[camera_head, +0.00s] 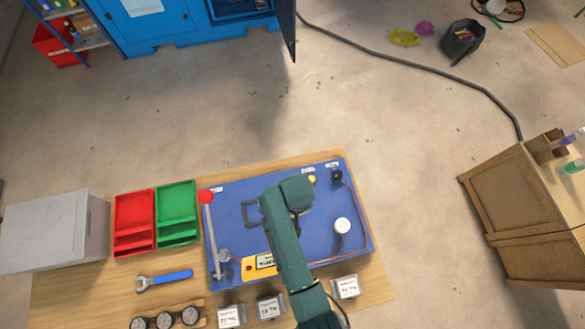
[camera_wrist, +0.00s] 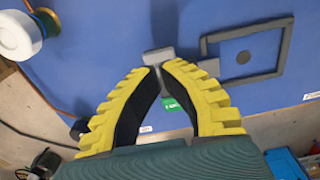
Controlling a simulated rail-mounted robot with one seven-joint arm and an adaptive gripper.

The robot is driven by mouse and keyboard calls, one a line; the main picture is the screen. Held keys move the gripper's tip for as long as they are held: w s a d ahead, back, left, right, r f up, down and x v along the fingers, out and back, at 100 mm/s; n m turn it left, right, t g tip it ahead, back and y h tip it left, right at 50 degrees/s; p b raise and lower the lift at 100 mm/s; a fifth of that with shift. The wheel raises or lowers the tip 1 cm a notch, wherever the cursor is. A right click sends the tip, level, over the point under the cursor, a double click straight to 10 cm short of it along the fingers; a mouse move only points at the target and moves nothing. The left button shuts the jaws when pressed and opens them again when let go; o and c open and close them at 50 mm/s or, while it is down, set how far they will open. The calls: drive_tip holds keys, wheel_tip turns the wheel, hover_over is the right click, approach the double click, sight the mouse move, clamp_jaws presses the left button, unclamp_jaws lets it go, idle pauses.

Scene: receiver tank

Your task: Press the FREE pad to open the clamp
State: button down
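The blue panel (camera_head: 232,200) lies on the wooden table. In the wrist view, a small green patch with white marks (camera_wrist: 172,104) shows between my fingers; its lettering is too small to read as FREE. A grey block (camera_wrist: 158,56) sits at my fingertips and may be part of the clamp; I cannot tell if they touch it. My gripper (camera_wrist: 161,67) has yellow fingers with black inner pads, and its tips are drawn together over the panel. In the head view, my green arm hides the fingertips, the green patch and the grey block.
A grey square frame (camera_wrist: 284,48) is right of my fingers in the wrist view; a white round knob (camera_wrist: 15,36) is at left. The head view shows a red-knobbed lever (camera_head: 206,197), a yellow meter (camera_head: 251,267), red (camera_head: 119,212) and green trays (camera_head: 160,199), and a wrench (camera_head: 172,277).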

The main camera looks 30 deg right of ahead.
drive_tip(key=shift+f, duration=0.2)
drive_tip(key=shift+f+b, duration=1.8)
drive_tip(key=shift+f, duration=0.6)
wheel_tip(320, 180, up, 8)
drive_tip(key=p, duration=0.7)
drive_tip(key=shift+f+p, duration=0.25)
drive_tip(key=shift+p, duration=0.15)
drive_tip(key=shift+f, duration=0.15)
